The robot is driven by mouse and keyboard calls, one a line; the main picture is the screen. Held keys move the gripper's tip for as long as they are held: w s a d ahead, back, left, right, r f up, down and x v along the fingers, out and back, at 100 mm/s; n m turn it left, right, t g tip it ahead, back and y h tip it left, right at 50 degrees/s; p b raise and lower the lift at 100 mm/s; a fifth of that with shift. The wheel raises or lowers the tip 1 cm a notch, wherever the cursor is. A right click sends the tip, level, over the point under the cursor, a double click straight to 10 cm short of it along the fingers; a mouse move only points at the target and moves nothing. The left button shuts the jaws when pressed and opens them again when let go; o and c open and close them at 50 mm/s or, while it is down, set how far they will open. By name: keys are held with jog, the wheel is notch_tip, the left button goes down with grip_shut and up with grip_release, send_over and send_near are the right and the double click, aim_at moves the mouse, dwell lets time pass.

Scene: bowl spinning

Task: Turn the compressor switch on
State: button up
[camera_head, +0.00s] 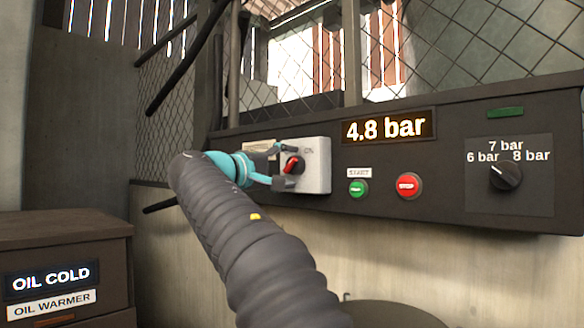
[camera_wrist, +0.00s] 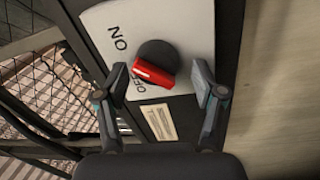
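The compressor switch is a black round knob with a red handle (camera_head: 292,165) on a white box (camera_head: 317,166). In the wrist view the red handle (camera_wrist: 152,73) lies slanted, with one end by the partly covered OFF label (camera_wrist: 139,89). The ON label (camera_wrist: 119,39) is at the upper left. My gripper (camera_head: 283,167) is in front of the box. In the wrist view my gripper (camera_wrist: 159,88) is open, with one finger on each side of the knob. I cannot tell whether either finger touches it.
The dark panel also carries a 4.8 bar display (camera_head: 388,128), a green button (camera_head: 358,189), a red button (camera_head: 408,186) and a pressure selector (camera_head: 505,175). An OIL COLD cabinet (camera_head: 60,270) stands at the left. Wire mesh (camera_head: 480,50) is behind.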

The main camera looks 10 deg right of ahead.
jog(key=shift+d+r, duration=0.1)
jog(key=shift+d, duration=0.05)
jog(key=shift+s, duration=0.1)
jog(key=r+v, duration=0.1)
jog(key=v, duration=1.1)
jog(key=shift+f, duration=0.5)
